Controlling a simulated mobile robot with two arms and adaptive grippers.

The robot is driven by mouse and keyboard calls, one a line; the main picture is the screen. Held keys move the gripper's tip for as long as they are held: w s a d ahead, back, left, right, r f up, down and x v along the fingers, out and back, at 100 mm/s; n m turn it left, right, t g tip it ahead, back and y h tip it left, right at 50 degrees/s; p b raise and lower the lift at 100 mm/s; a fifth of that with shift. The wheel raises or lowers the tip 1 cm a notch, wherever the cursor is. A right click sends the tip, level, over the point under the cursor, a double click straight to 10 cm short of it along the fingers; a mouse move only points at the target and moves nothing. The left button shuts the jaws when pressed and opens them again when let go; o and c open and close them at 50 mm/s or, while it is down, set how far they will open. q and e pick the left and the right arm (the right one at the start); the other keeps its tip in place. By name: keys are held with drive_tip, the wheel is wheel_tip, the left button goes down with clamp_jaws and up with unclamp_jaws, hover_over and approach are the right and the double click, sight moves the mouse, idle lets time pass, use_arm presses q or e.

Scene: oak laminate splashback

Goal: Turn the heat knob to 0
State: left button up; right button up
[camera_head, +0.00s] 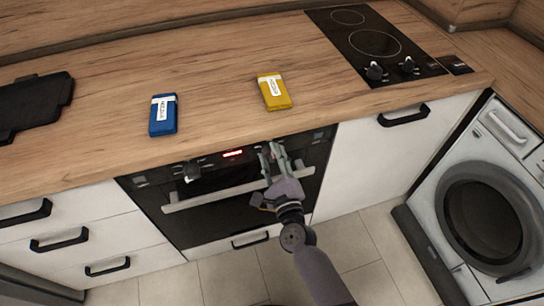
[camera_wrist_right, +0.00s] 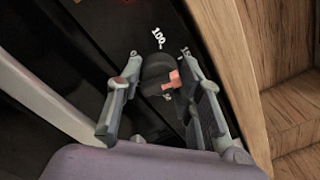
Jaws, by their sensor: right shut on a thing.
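The black oven (camera_head: 215,205) has a control panel under the counter edge, with a small red-lit display. My right gripper (camera_head: 271,150) is at the right part of this panel, and its fingers hide the knob there in the head view. In the right wrist view, the dark heat knob (camera_wrist_right: 156,68) sits between the two fingers of my right gripper (camera_wrist_right: 160,58), which is shut on it. A reddish marker shows on the knob's side. A white "100" is printed on the panel just beyond the knob. My left gripper is not in view.
Another oven knob (camera_head: 191,171) is at the panel's left. The oven's door handle (camera_head: 215,194) runs below the panel, near my right gripper. A blue box (camera_head: 163,115) and a yellow box (camera_head: 274,91) lie on the counter. A black hob (camera_head: 375,45) is at the back right.

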drive_tip(key=n, duration=0.4)
drive_tip(key=n+p, duration=0.1)
drive_tip(key=n, duration=0.2)
drive_tip(key=shift+f+n+y, duration=0.1)
drive_tip(key=shift+n+y, duration=0.3)
drive_tip(key=n+p, duration=0.1)
drive_tip(key=n, duration=0.3)
drive_tip(key=n+p, duration=0.1)
drive_tip(key=n, duration=0.2)
drive_tip(key=shift+f+n, duration=0.1)
drive_tip(key=shift+n, duration=0.3)
drive_tip(key=n+p, duration=0.2)
drive_tip(key=n, duration=0.2)
drive_tip(key=shift+d+n, duration=0.15)
drive_tip(key=shift+n, duration=0.15)
drive_tip(key=n, duration=0.2)
drive_tip(key=n+p, duration=0.1)
drive_tip(key=n, duration=0.2)
drive_tip(key=shift+f+g+y, duration=0.1)
drive_tip(key=shift+g+y, duration=0.2)
drive_tip(key=shift+y, duration=0.1)
drive_tip(key=o, duration=1.2)
drive_tip(key=shift+c, duration=0.2)
drive_tip(key=shift+d, duration=0.1)
